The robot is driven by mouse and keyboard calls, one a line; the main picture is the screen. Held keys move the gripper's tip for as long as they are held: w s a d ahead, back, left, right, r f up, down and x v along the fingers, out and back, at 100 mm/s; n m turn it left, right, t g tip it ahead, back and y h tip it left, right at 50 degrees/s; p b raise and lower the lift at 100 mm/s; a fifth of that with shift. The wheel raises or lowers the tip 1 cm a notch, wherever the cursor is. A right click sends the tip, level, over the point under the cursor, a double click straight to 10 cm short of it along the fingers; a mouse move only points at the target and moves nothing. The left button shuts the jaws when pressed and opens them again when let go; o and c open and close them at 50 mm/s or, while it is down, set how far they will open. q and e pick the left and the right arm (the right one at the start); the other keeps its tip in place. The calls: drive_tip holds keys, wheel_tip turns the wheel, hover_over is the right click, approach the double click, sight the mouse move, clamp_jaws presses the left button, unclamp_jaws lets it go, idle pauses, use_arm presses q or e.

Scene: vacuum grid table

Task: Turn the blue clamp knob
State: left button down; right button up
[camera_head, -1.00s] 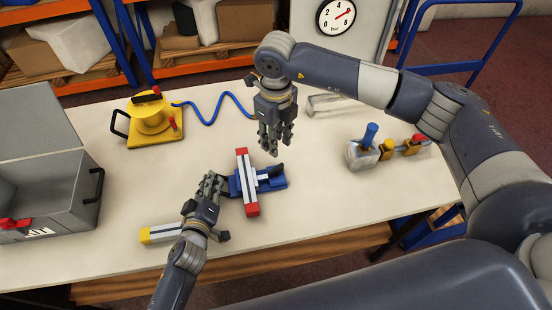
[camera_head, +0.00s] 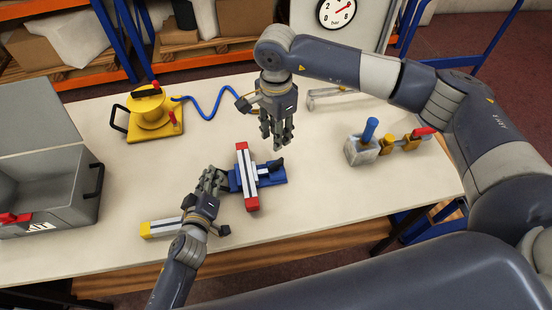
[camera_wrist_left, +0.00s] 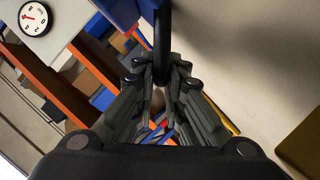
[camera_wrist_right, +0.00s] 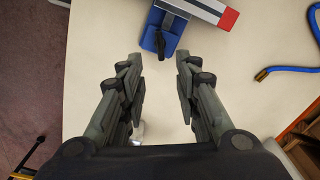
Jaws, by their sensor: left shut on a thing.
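The blue clamp (camera_head: 273,180) lies mid-table, with a red-ended pale bar (camera_head: 244,163) across it and a black part (camera_head: 277,164) standing on its right side. My left gripper (camera_head: 216,176) is at the clamp's left end, shut on a dark, rod-like part. In the left wrist view this dark part (camera_wrist_left: 162,45) runs between the fingertips, with blue beside it; it seems to be the clamp knob, mostly hidden. My right gripper (camera_head: 277,143) hangs above the table behind the clamp, open and empty; the black part also shows ahead of it in the right wrist view (camera_wrist_right: 160,44).
A yellow-ended bar (camera_head: 158,230) lies front left of the clamp. A yellow device (camera_head: 152,115) with a blue hose is at the back left, and a grey case (camera_head: 60,205) stands at the left. A grey block with a blue handle (camera_head: 369,131) is at the right.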

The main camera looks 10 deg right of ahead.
sight(276, 163)
wheel_tip(276, 163, down, 12)
drive_tip(key=shift+r, duration=0.1)
idle(0.4)
